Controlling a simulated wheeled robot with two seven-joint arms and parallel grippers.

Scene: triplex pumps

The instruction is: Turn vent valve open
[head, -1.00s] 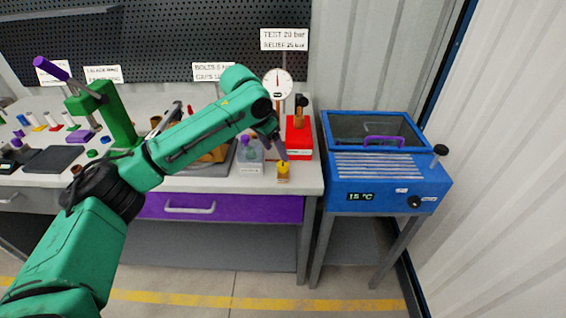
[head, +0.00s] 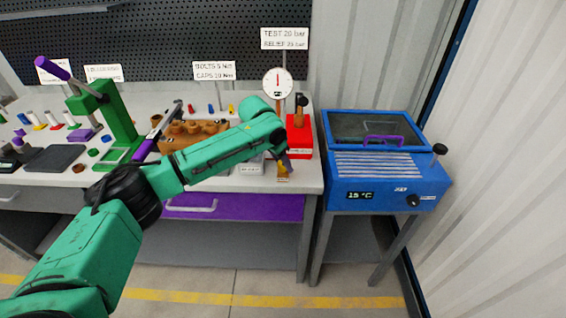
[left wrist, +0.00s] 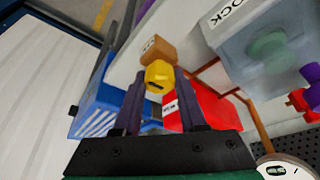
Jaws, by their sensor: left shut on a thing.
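The vent valve shows as a yellow knob (left wrist: 158,76) on a small brass-coloured block (left wrist: 158,49). In the head view this block (head: 282,178) stands near the bench's front right corner, and the knob is largely hidden behind my fingers. My left gripper (head: 286,162) is down at the valve from above. In the left wrist view its two dark fingers (left wrist: 158,80) lie on either side of the yellow knob, shut on it. A dark slot shows on the knob's face. My right gripper is not in view.
A red pump unit (head: 299,150) and a round gauge (head: 277,83) stand just behind the valve. A grey block (head: 250,169) sits left of it. The blue cabinet (head: 388,165) stands right, beyond the bench edge. The floor in front is clear.

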